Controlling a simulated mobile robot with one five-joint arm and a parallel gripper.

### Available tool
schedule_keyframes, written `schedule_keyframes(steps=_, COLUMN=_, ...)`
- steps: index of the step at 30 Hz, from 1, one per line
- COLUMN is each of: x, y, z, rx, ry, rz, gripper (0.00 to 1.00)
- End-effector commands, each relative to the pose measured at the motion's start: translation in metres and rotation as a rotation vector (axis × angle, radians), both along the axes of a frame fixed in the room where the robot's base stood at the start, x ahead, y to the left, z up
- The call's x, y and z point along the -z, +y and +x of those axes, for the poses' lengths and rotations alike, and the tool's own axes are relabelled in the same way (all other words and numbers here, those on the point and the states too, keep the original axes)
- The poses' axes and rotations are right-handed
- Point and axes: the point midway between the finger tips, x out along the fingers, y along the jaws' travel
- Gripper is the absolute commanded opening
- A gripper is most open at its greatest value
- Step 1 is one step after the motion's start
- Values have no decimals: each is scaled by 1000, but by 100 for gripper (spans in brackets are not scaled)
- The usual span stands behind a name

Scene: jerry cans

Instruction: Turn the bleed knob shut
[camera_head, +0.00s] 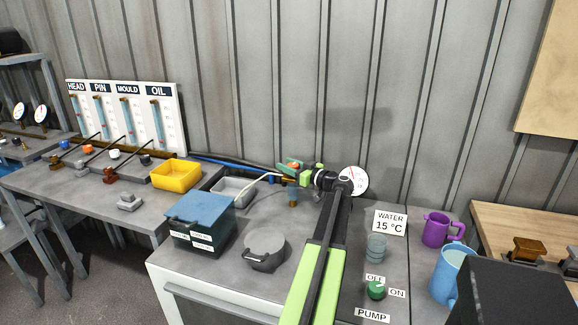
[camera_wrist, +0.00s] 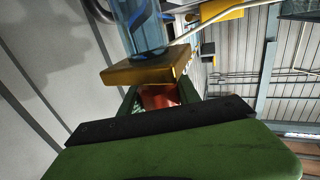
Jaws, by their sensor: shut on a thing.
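The bleed knob is a small red-orange knob (camera_head: 294,164) at the back of the bench. In the wrist view the red knob (camera_wrist: 158,97) shows between the fingers, just under a brass block (camera_wrist: 140,72). My gripper (camera_head: 296,169) reaches over the bench from the front and is shut on the knob; it also shows in the wrist view (camera_wrist: 160,98). The fingers cover part of the knob, so its turn angle cannot be read. A clear tube (camera_wrist: 138,30) with blue in it rises from the brass block.
A dial gauge (camera_head: 359,181) is close by my wrist. The ribbed wall (camera_head: 300,70) is close behind.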

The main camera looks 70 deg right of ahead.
Motion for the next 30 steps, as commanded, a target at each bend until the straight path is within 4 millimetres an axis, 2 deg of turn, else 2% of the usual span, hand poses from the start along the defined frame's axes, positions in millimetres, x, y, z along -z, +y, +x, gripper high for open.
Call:
schedule_keyframes(steps=10, x=0, y=2, z=1, rx=-121, ry=1, rz=-1, gripper=0)
schedule_keyframes(steps=25, x=0, y=3, z=1, rx=-139, ry=0, rz=-1, gripper=0)
schedule_keyframes(steps=26, x=0, y=3, z=1, rx=-139, ry=0, rz=0, gripper=40)
schedule_keyframes(steps=30, x=0, y=3, z=1, rx=-139, ry=0, rz=0, gripper=58)
